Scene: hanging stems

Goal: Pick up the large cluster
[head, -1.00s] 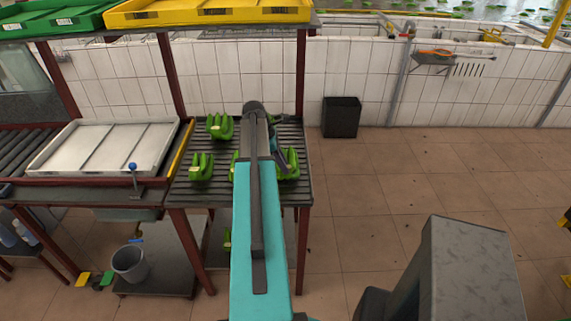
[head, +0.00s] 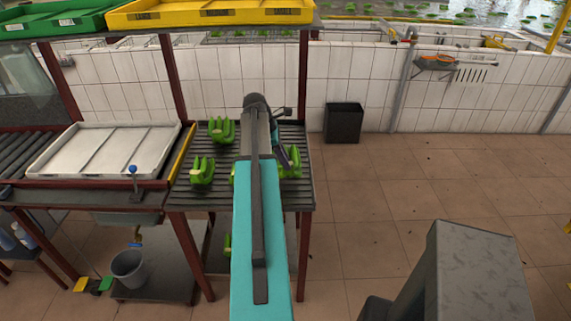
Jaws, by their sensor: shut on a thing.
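A green banana cluster (head: 294,162) is at the right side of the dark slatted table (head: 215,197), partly hidden by my wrist. My gripper (head: 287,164) is at this cluster and shut on it; the fingertips are hard to make out behind my arm. Another green cluster (head: 221,130) lies at the back left of the table, and one (head: 202,170) lies at the front left. A bit of green shows just left of my arm, mostly hidden by it. Whether the held cluster touches the slats cannot be told.
A white tray (head: 62,150) lies left of the table, with a yellow rail between. Yellow (head: 215,18) and green crates (head: 60,24) sit on the shelf above. Red posts frame the table. A black bin (head: 343,123) stands on open tiled floor to the right.

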